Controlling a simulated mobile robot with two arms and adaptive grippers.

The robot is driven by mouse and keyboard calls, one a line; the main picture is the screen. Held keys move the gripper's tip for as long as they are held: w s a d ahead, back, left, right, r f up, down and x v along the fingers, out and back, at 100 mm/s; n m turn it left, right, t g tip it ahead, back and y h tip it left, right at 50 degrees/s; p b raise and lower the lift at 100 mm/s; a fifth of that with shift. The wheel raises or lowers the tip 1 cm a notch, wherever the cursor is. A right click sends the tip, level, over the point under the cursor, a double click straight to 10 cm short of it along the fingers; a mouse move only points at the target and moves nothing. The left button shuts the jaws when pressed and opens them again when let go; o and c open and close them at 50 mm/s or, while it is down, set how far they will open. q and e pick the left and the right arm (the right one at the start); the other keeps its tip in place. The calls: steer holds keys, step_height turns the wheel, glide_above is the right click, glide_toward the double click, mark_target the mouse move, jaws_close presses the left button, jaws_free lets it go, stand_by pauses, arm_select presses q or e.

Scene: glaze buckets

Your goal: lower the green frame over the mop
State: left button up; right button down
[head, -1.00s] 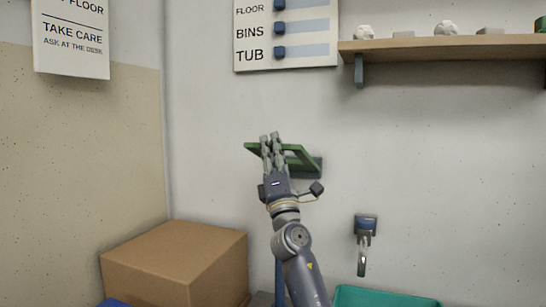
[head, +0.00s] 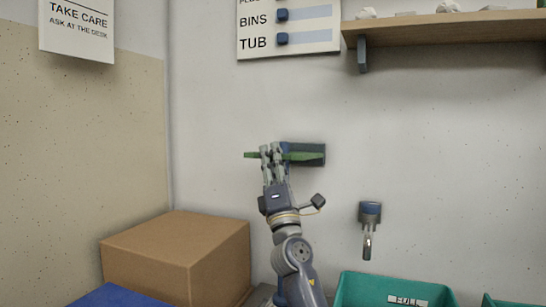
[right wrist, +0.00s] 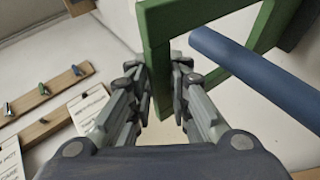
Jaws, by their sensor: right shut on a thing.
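My right gripper (head: 272,152) is shut on one bar of the green frame (head: 300,156), which I see nearly edge-on and level in the head view. In the right wrist view the frame (right wrist: 157,60) is an open rectangle with a bar between my fingers (right wrist: 163,95). The mop shows there as a blue handle (right wrist: 255,75). It crosses in front of the far side bar, and its end overlaps the opening. I cannot tell whether the handle passes through the frame. The mop's head is not visible. My left gripper is not in view.
A dark block (head: 315,147) is on the wall behind the frame. A wall hook (head: 369,230) hangs to the right. A cardboard box (head: 175,258) stands at left, and a teal bin (head: 395,286) at lower right. A wooden shelf (head: 450,27) is above right.

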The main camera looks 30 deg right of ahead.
steer(key=shift+d+f+b, duration=0.1)
steer(key=shift+f+b, duration=0.55)
steer(key=shift+f, duration=0.6)
steer(key=c, duration=1.6)
jaws_free()
steer(key=shift+w, duration=0.1)
steer(key=shift+o, duration=0.2)
steer(key=v, duration=1.2)
